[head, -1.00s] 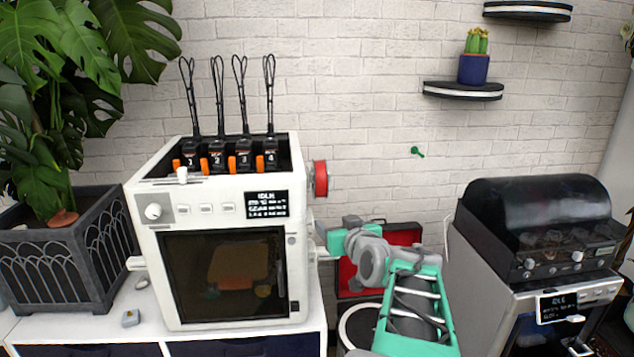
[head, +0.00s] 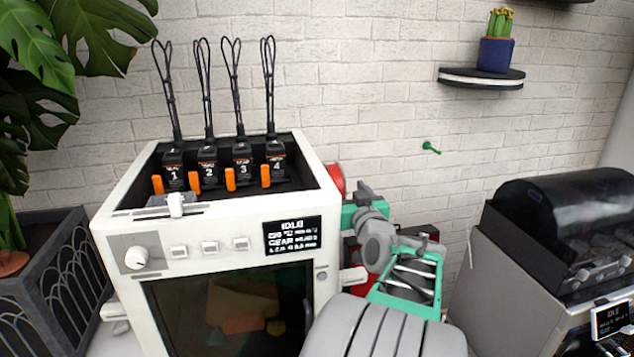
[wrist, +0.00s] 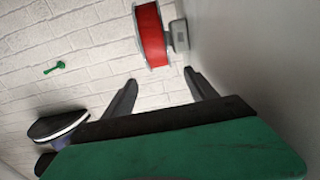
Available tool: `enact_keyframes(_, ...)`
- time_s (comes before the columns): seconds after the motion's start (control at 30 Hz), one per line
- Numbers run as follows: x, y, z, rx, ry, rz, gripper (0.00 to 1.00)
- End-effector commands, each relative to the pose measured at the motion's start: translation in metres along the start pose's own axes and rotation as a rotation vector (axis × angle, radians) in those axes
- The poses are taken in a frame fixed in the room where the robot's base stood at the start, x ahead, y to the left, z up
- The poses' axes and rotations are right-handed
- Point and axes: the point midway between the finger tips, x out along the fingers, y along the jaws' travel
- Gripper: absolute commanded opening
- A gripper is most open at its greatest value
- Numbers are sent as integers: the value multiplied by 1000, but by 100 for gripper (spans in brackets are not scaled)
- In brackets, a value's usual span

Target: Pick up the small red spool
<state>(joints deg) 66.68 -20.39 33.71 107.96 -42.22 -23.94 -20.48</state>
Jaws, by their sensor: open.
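The small red spool (head: 337,181) is at the right side wall of the white machine, and the machine's top edge hides part of it in the head view. In the wrist view the red spool (wrist: 152,36) shows with pale rims, beside a grey bracket (wrist: 179,35) on the white wall. My gripper (wrist: 160,80) is open and empty. Its two dark fingers point toward the spool, which lies past the fingertips and is not between them. In the head view my gripper (head: 362,190) is just right of the spool, partly hidden.
The white machine (head: 225,235) stands directly left of my arm. A machine with a black dome (head: 570,220) stands at the right. A black shelf (head: 482,80) holds a cactus pot. A small green item (head: 431,148) is on the brick wall. A red case is behind my arm.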

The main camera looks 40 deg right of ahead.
Motion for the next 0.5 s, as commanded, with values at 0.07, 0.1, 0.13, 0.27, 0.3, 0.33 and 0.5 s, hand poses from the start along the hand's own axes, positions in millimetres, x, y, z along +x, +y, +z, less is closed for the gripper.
enact_keyframes(0.07, 1, 2, 0, 1, 3, 3, 66)
enact_keyframes(0.1, 5, 2, -1, 2, 4, 3, 66)
enact_keyframes(0.13, 8, 2, -2, 2, 4, 1, 66)
enact_keyframes(0.27, 27, 0, -3, 3, 4, -2, 66)
enact_keyframes(0.3, 33, 0, -4, 3, 3, -1, 66)
enact_keyframes(0.33, 38, 1, -5, 3, 3, -1, 66)
enact_keyframes(0.5, 68, 0, -7, 2, 3, -2, 66)
